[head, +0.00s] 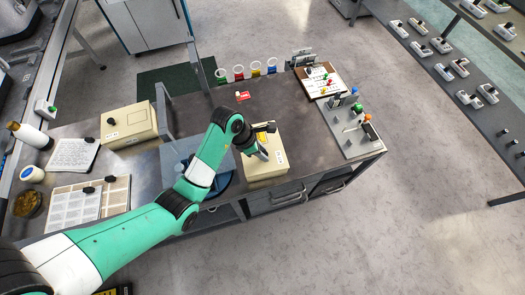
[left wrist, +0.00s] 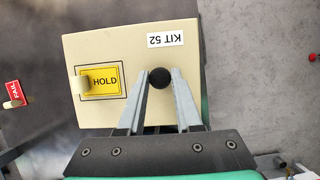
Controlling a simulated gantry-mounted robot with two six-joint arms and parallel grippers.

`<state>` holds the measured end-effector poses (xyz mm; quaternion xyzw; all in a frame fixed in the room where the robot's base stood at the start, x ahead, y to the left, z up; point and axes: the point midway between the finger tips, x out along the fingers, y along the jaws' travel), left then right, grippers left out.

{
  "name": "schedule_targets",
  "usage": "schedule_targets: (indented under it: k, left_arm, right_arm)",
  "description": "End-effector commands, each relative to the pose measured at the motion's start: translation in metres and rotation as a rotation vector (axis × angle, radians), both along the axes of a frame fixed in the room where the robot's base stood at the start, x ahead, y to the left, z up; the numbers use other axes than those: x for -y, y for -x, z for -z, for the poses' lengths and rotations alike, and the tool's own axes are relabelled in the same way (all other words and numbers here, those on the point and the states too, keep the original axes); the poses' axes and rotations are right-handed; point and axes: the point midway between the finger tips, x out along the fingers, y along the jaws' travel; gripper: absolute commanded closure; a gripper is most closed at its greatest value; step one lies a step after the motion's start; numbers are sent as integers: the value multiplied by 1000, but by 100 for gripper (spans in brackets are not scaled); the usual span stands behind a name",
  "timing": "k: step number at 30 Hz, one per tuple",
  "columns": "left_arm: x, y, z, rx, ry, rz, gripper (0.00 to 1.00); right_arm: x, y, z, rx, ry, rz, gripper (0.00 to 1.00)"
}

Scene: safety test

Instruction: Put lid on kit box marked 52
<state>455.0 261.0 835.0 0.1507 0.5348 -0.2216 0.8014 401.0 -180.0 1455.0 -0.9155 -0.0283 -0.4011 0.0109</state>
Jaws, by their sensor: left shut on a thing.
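A cream lid marked KIT 52 (left wrist: 120,40) fills the middle of the left wrist view, with a black ball knob (left wrist: 160,77) and a yellow HOLD tag (left wrist: 101,80) in a dark frame. My left gripper (left wrist: 160,85) is shut on the knob. In the head view my left gripper (head: 261,152) is over the cream kit box (head: 268,171) at the bench's front edge. The yellow tag (head: 261,138) shows beside it. I cannot tell whether the lid touches the box. My right gripper is not in view.
A second cream box (head: 128,125) with a black knob stands at left. A red tag (head: 242,95) lies behind the kit box, near several coloured cups (head: 239,72). A clipboard (head: 321,80) and grey control panel (head: 352,128) stand right. Bare bench lies between.

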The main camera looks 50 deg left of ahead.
Motion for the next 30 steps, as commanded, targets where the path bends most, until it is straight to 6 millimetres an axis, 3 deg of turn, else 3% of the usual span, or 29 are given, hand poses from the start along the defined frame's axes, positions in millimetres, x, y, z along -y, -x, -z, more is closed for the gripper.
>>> schedule_targets:
  k: [9, 10, 15, 22, 27, 30]
  left_arm:
    - [0, 0, 0, 1, 0, 0, 100]
    - [0, 0, 0, 1, 0, 0, 63]
    - [0, 0, 0, 1, 0, 0, 32]
    - [0, 0, 1, -1, 0, 0, 30]
    - [0, 0, 0, 0, 0, 0, 1]
    - [0, 0, 0, 0, 0, 0, 1]
  right_arm:
    - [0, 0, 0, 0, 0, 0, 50]
    - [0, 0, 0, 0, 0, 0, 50]
    - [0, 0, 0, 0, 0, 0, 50]
    - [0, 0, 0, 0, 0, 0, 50]
    - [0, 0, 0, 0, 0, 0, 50]
    - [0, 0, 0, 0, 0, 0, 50]
